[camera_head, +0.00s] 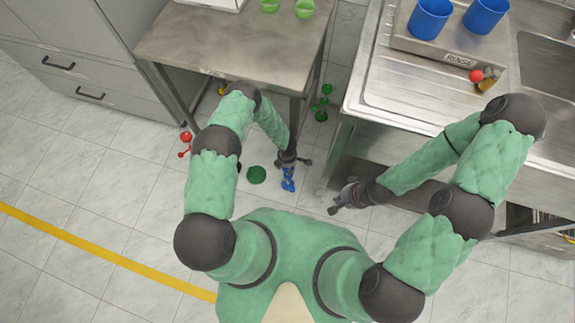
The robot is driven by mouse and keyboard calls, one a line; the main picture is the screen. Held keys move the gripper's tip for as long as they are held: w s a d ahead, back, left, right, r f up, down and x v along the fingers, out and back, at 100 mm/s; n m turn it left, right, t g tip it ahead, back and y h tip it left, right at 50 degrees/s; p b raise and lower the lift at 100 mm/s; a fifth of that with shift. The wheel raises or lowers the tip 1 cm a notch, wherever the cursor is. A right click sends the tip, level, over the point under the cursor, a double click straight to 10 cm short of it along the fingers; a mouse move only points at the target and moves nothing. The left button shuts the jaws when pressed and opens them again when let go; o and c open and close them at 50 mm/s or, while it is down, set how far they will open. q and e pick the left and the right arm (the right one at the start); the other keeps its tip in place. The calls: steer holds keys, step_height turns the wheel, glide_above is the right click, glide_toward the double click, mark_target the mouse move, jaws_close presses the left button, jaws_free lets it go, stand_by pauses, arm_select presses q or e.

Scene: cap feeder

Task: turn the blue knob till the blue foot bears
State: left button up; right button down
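The blue knob (288,173) and the blue foot (288,186) show low at the near right leg of the steel table (235,45). The foot is close to the floor, but I cannot tell whether it touches. My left gripper (288,163) is at the knob, just above it in the picture. The view is too small to tell whether its fingers are closed on the knob. My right gripper (338,201) is apart from the knob, to its right over the floor, open and empty.
Red (185,142), yellow (221,88) and green (322,105) parts show at the other legs. A dark green disc (257,175) lies on the floor left of the blue foot. A steel sink counter (375,95) with blue cups stands right.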

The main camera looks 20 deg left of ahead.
arm_select(q)
steer(key=m, duration=0.1)
steer(key=s+m, duration=0.1)
steer(key=m, duration=0.1)
steer(key=shift+a+f+m, duration=0.1)
steer(key=shift+f+m, duration=0.05)
steer(key=shift+m, duration=0.15)
steer(key=m, duration=0.3)
steer(key=shift+m, duration=0.3)
steer(key=shift+c, duration=0.3)
steer(key=m, duration=0.3)
steer(key=shift+w+a+m, duration=0.1)
steer(key=shift+w+m, duration=0.4)
steer(key=shift+m, duration=0.2)
steer(key=shift+w, duration=0.1)
steer(key=shift+w+a, duration=0.1)
steer(key=shift+w, duration=0.05)
steer(key=o, duration=1.2)
steer(key=shift+c, duration=0.2)
